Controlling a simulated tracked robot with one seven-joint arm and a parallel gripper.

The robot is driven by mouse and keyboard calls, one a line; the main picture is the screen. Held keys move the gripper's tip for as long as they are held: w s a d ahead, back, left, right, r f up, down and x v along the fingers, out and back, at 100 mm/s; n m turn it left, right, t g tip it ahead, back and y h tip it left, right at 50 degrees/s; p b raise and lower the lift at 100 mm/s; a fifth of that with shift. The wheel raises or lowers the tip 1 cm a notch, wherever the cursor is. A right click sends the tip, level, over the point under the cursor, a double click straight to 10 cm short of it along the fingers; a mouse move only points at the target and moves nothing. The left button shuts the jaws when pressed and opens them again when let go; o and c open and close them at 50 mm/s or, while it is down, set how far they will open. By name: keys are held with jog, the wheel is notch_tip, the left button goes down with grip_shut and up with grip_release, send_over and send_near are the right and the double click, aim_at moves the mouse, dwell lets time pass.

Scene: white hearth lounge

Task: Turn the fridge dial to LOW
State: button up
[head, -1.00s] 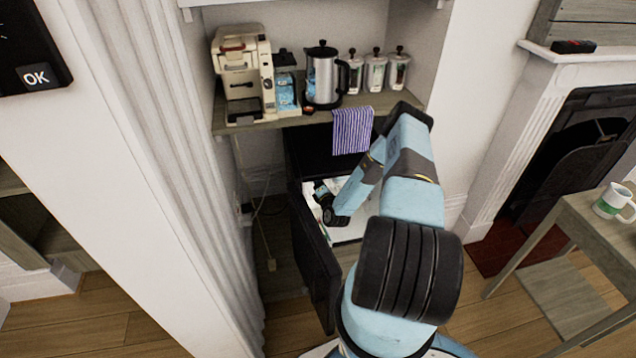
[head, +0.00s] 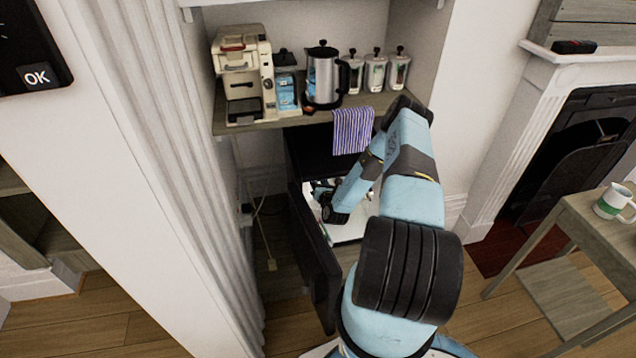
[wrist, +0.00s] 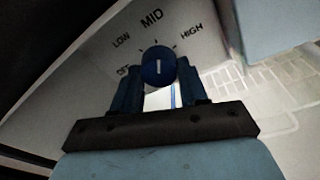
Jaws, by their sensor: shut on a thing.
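The blue fridge dial (wrist: 158,66) is on a pale panel in the wrist view, with OFF, LOW, MID and HIGH printed around it. Its white mark points up, roughly towards MID. My gripper (wrist: 159,80) has its blue fingers on either side of the dial and is shut on it. In the head view the small black fridge (head: 312,156) stands under the counter with its door (head: 318,265) open to the left. My forearm reaches into the fridge there; the dial and fingertips cannot be made out in that view.
The counter (head: 285,118) above holds a coffee machine (head: 240,75), a kettle (head: 324,75) and several jars. A striped towel (head: 352,130) hangs over its edge. A side table (head: 590,225) with a mug (head: 612,202) stands at the right. A white wall edge is close on the left.

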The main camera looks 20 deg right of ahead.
jog(key=n, duration=0.5)
jog(key=n+h, duration=0.1)
jog(key=n, duration=0.4)
jog(key=shift+s+a+g+h, duration=0.1)
jog(key=shift+a+g+h, duration=0.05)
jog(key=shift+g+h, duration=0.2)
jog(key=shift+f+n, duration=0.1)
jog(key=shift+n, duration=0.2)
jog(key=o, duration=1.1)
jog(key=shift+c, duration=0.2)
jog(key=v, duration=1.3)
jog(key=shift+s, duration=0.35)
jog(key=shift+a, duration=0.1)
